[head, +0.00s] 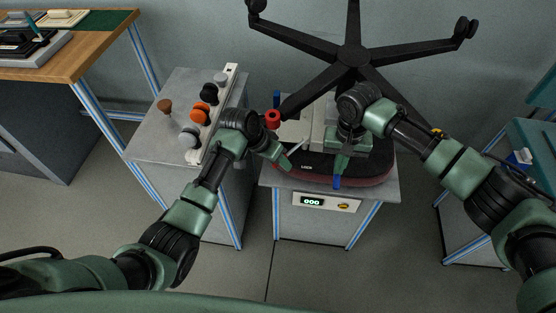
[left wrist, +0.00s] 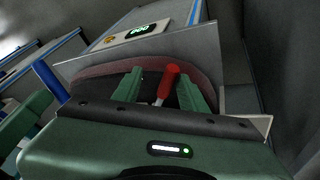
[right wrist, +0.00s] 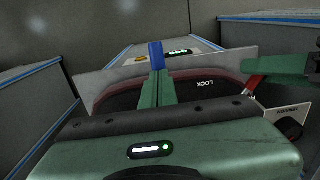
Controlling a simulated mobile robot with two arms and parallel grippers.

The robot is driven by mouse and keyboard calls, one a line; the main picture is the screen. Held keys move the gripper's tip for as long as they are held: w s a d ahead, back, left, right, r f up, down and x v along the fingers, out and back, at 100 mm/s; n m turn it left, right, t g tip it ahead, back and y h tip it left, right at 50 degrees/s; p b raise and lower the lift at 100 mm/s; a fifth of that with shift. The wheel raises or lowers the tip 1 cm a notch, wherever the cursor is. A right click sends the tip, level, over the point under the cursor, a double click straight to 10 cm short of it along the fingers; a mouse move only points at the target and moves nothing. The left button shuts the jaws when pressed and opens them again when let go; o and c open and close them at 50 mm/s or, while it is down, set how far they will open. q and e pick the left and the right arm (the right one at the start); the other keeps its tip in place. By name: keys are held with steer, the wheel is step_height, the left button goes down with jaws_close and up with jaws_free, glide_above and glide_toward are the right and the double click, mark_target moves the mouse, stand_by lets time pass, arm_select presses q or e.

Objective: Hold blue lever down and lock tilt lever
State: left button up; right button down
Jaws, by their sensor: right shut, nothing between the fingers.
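The blue lever (head: 337,182) sticks out at the front of the chair seat fixture. It also shows in the right wrist view (right wrist: 155,55). My right gripper (head: 339,168) is shut and empty, its fingertips at the lever; in the right wrist view (right wrist: 156,76) the lever rises just beyond them. I cannot tell whether they press it. The red-handled tilt lever (left wrist: 167,82) stands between the fingers of my left gripper (left wrist: 160,85), which is open around it. My left gripper (head: 284,160) is left of the LOCK label in the head view; its fingers largely hide the lever there.
The upturned chair's dark seat (head: 370,172) rests on a grey stand with a display (head: 312,201) reading 000. Its black five-arm base (head: 352,55) rises behind. A grey cabinet (head: 150,135) with several knobs is at left, beside a wooden desk (head: 95,55).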

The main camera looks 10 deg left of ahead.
arm_select(q)
steer(key=v, duration=0.7)
steer(key=shift+s+r, duration=0.15)
steer(key=shift+r, duration=0.1)
steer(key=shift+a, duration=0.1)
steer(key=w+a+r+m+g, duration=0.1)
steer(key=w+a+r+m, duration=0.15)
steer(key=a+r, duration=0.2)
steer(key=shift+h, duration=0.3)
steer(key=x, duration=1.2)
steer(key=shift+s+a+f, duration=0.15)
steer(key=shift+s+f, duration=0.1)
steer(key=shift+f, duration=0.1)
jaws_close()
stand_by(0.4)
